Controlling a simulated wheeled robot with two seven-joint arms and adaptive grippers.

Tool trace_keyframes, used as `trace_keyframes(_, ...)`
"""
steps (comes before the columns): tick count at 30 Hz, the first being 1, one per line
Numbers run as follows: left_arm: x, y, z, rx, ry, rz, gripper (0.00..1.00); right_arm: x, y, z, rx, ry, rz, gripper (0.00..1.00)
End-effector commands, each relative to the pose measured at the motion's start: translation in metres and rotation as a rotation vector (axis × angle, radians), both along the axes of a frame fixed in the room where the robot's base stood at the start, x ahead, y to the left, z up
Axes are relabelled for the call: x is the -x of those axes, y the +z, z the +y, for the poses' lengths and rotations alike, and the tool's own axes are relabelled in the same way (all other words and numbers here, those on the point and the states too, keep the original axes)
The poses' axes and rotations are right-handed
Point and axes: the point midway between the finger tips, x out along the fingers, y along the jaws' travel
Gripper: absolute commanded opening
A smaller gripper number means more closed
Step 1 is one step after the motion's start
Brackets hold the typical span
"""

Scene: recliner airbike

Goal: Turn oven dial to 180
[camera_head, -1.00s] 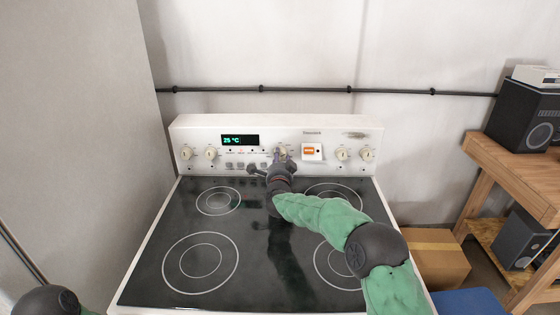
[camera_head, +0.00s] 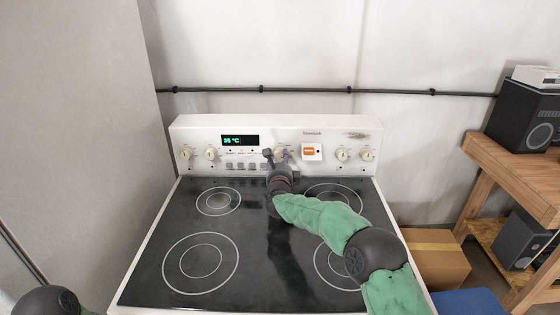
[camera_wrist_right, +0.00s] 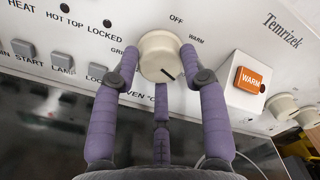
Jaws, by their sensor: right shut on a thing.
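The cream oven dial (camera_wrist_right: 158,52) sits on the white control panel under the lettering OFF and WARM. Its dark pointer line aims to the lower right in the right wrist view. My right gripper (camera_wrist_right: 159,66) is shut on this dial, with purple fingers at its left and right sides and a third finger below. In the head view my right gripper (camera_head: 279,154) covers part of the dial. The green display (camera_head: 240,140) seems to read 35 °C. Only a dark part of my left arm shows at the lower left; its gripper is out of view.
START, LAMP and LOCK buttons (camera_wrist_right: 62,63) lie to the left. More knobs (camera_head: 342,154) sit farther right. The black cooktop (camera_head: 205,222) below is bare except for my arm above it.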

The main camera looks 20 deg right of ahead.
Motion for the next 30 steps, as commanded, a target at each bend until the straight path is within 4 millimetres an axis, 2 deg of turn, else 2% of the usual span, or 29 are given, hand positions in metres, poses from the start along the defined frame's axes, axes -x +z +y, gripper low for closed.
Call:
trace_keyframes(10, 0.0, 0.0, 0.0, 0.0, 0.0, 0.0, 0.0, 0.0, 0.0002, -0.0012, -0.133, -0.001, -0.038, 0.11)
trace_keyframes(26, 0.0, 0.0, 0.0, 0.0, 0.0, 0.0, 0.0, 0.0001, -0.0002, -0.0014, -0.156, -0.002, -0.044, 0.11)
trace_keyframes(27, 0.0, 0.0, 0.0, 0.0, 0.0, 0.0, 0.0, 0.0001, -0.0002, -0.0014, -0.155, -0.002, -0.044, 0.5)
trace_keyframes(29, 0.0, 0.0, 0.0, 0.0, 0.0, 0.0, 0.0, 0.0, -0.0002, -0.0012, -0.155, -0.002, -0.044, 0.67)
trace_keyframes(30, 0.0, 0.0, 0.0, 0.0, 0.0, 0.0, 0.0, 0.0001, -0.0002, -0.0011, -0.155, -0.002, -0.044, 0.67)
